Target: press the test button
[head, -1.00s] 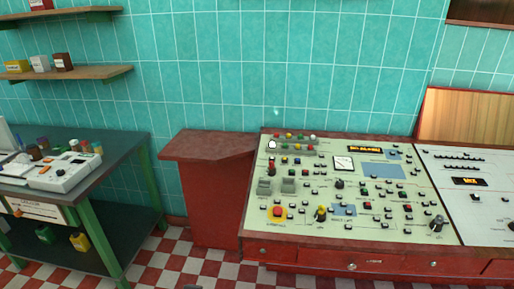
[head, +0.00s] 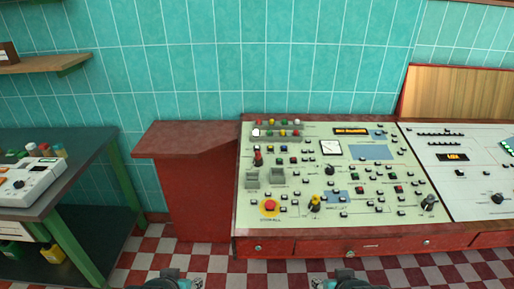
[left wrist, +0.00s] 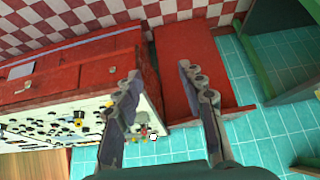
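A pale control panel (head: 325,215) with many small buttons, lamps and knobs lies on a red console. The labels are too small to read, so I cannot tell which is the test button. A large red button on a yellow disc (head: 270,206) sits at its front left. My left gripper (left wrist: 160,72) is open and empty in the left wrist view, its fingers spread. In the head view only a part of it shows at the bottom edge, short of the console. My right gripper (head: 345,282) is also cut off at the bottom edge, its fingers unclear.
A dark green workbench (head: 85,165) with a white device (head: 28,183) stands farther left. A second white panel (head: 470,180) adjoins on the right. Checkered floor (head: 215,262) lies in front.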

